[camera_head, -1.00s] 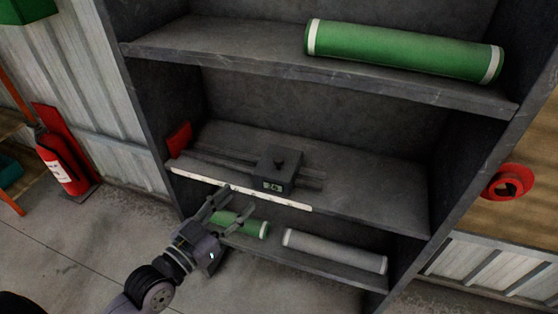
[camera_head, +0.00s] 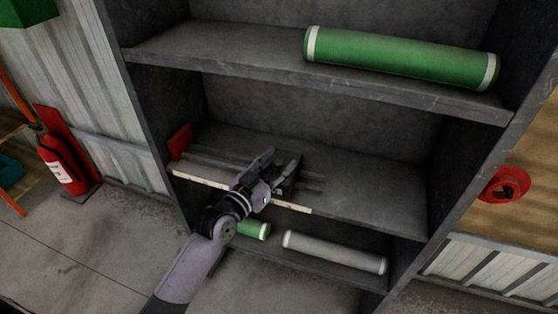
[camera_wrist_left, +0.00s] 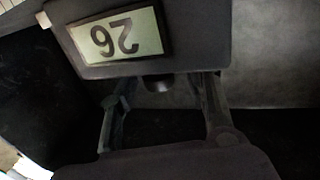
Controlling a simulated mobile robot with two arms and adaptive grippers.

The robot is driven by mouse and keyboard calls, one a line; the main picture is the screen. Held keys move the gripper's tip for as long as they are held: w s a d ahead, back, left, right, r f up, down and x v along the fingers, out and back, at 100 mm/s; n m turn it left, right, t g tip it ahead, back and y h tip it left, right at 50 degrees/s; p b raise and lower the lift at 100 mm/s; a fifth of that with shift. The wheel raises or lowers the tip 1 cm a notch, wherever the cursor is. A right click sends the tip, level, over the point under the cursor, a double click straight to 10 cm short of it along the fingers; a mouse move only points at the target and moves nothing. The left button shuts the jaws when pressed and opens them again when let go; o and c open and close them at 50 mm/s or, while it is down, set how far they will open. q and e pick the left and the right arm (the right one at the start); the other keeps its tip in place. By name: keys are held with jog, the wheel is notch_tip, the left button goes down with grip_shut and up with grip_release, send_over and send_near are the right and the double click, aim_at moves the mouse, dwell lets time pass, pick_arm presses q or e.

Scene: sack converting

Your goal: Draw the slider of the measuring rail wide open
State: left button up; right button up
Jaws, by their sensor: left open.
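The measuring rail (camera_head: 215,158) lies along the middle shelf, with a red end plate (camera_head: 180,141) at its left end and a pale scale strip (camera_head: 200,181) along the shelf's front. Its slider (camera_head: 290,157) is a dark block towards the rail's right part, mostly hidden behind my left gripper (camera_head: 274,168). In the left wrist view the slider's display (camera_wrist_left: 117,36) reads 26, upside down. A dark round knob (camera_wrist_left: 158,83) shows below it, between the spread fingers of my left gripper (camera_wrist_left: 163,108); I see no clear contact. My right gripper is not in view.
A green roll (camera_head: 400,57) lies on the shelf above. A grey roll (camera_head: 335,252) and a partly hidden green roll (camera_head: 254,230) lie on the shelf below. The cabinet's side walls and upper shelf edge (camera_head: 320,82) bound the space around the rail.

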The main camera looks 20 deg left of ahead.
pick_arm(q)
jog(key=shift+w+d, duration=0.1)
jog(key=shift+w, duration=0.25)
jog(key=shift+c, duration=0.3)
grip_shut()
dwell(0.5)
